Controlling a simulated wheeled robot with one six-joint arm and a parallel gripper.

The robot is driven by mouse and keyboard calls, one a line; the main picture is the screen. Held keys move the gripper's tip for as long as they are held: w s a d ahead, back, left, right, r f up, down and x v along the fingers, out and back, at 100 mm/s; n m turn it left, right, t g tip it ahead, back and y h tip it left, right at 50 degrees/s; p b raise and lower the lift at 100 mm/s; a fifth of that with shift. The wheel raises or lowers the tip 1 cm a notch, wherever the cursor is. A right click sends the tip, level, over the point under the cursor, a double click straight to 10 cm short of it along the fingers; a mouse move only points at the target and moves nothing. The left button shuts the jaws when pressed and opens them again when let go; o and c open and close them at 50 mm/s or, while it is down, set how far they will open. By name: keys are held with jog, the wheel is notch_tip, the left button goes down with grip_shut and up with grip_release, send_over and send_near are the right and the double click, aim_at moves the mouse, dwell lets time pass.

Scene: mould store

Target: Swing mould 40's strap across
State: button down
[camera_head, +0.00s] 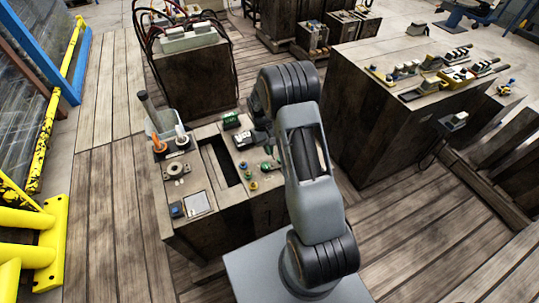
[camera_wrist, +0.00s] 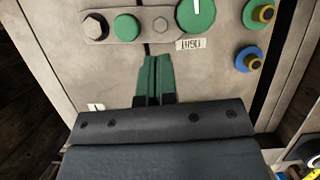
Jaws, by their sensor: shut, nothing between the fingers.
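In the wrist view, my gripper (camera_wrist: 153,62) has its two green fingers together with nothing held. The tips are just below a short grey metal strap (camera_wrist: 146,17), which lies across the pale top of a block. The strap carries a hex bolt (camera_wrist: 94,26) at its left end and a green knob (camera_wrist: 127,27) near its middle. I cannot tell whether the fingertips touch it. A green dial (camera_wrist: 196,14) with a white mark sits beside its right end, above a label (camera_wrist: 191,44) I cannot read surely. In the head view, my arm hides the strap and the fingers.
The block (camera_head: 197,235) has a long dark slot and other fittings. A larger dark block (camera_head: 365,125) stands to the right, and a hose-topped block (camera_head: 195,75) behind. Plank floor is open at left.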

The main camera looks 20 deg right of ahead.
jog(key=v, duration=1)
jog(key=shift+r+p, duration=0.3)
jog(key=shift+r, duration=0.05)
jog(key=shift+w, duration=0.2)
jog(key=s+a+r+t+p, duration=0.4)
jog(key=s+r, duration=0.6)
jog(key=r, duration=0.1)
jog(key=s+a+r+t+p, duration=0.3)
jog(key=s+r+t+p, duration=0.1)
jog(key=s+r, duration=0.7)
jog(key=shift+a+r+p, duration=0.2)
jog(key=shift+a+p, duration=0.2)
jog(key=shift+p, duration=0.2)
jog(key=shift+s+a, duration=0.1)
jog(key=shift+s, duration=0.05)
